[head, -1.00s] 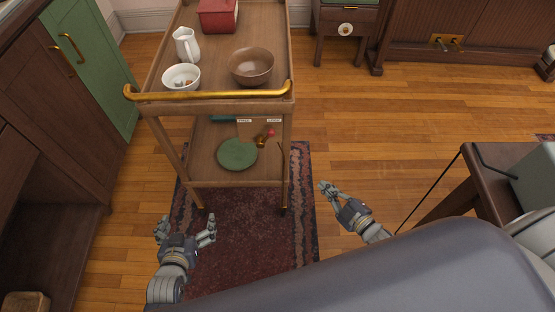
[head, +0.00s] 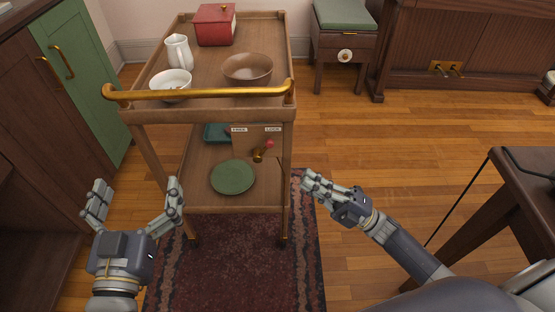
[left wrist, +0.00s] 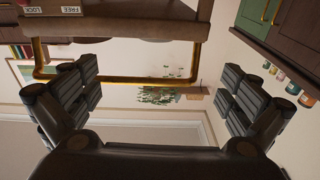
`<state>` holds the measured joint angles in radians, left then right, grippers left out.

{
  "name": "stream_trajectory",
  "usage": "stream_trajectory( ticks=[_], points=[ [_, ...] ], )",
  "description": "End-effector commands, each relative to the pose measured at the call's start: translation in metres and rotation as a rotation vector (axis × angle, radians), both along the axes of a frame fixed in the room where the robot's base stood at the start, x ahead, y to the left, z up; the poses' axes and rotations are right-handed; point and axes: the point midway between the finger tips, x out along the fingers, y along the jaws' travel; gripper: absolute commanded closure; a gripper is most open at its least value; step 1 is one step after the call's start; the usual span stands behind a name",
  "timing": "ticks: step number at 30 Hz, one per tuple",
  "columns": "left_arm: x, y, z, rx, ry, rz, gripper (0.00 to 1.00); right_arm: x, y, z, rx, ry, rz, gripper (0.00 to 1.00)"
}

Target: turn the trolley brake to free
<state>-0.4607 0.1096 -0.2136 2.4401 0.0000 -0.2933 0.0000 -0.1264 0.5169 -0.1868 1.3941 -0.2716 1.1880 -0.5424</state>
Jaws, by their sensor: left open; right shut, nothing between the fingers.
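The wooden trolley (head: 200,113) with a brass handle stands in front of me. On its near end, below the top, a brake panel (head: 243,143) carries a FREE label on the left and a LOCK label on the right. The brake lever (head: 268,146), with a red knob and brass pivot, tilts up and right toward LOCK. My left gripper (head: 136,200) is open and empty, left of the trolley's lower shelf and apart from the lever. Both labels show upside down in the left wrist view (left wrist: 68,10); the lever does not. My right gripper (head: 310,184) is shut and empty, right of the trolley.
A white jug (head: 179,52), white bowl (head: 170,79), brown bowl (head: 247,69) and red box (head: 215,25) stand on top. A green plate (head: 233,177) lies below. Cabinets (head: 60,110) flank the left, a dark table (head: 520,190) the right.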

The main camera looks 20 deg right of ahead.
Motion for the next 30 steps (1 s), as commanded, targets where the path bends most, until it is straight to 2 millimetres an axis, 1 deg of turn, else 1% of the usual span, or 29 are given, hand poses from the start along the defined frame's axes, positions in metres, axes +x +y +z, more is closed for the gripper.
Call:
stream_trajectory(
  ticks=[1,9,15,20,30],
  points=[
    [0.000,0.000,-0.001,0.001,0.003,0.000,0.00,0.006,0.009,0.008,0.003,-0.006,0.002,1.00],
    [0.000,0.000,0.003,-0.005,-0.021,-0.001,0.00,0.036,0.047,0.032,0.002,-0.002,0.001,1.00],
    [-0.001,-0.001,0.012,-0.017,-0.068,-0.003,0.00,0.049,0.064,0.043,0.001,0.001,0.000,1.00],
    [-0.002,-0.001,0.016,-0.021,-0.084,-0.003,0.00,0.053,0.069,0.046,0.001,0.002,-0.001,1.00],
    [-0.002,-0.002,0.017,-0.023,-0.087,-0.004,0.00,0.053,0.069,0.047,0.000,0.002,-0.001,1.00]
  ],
)
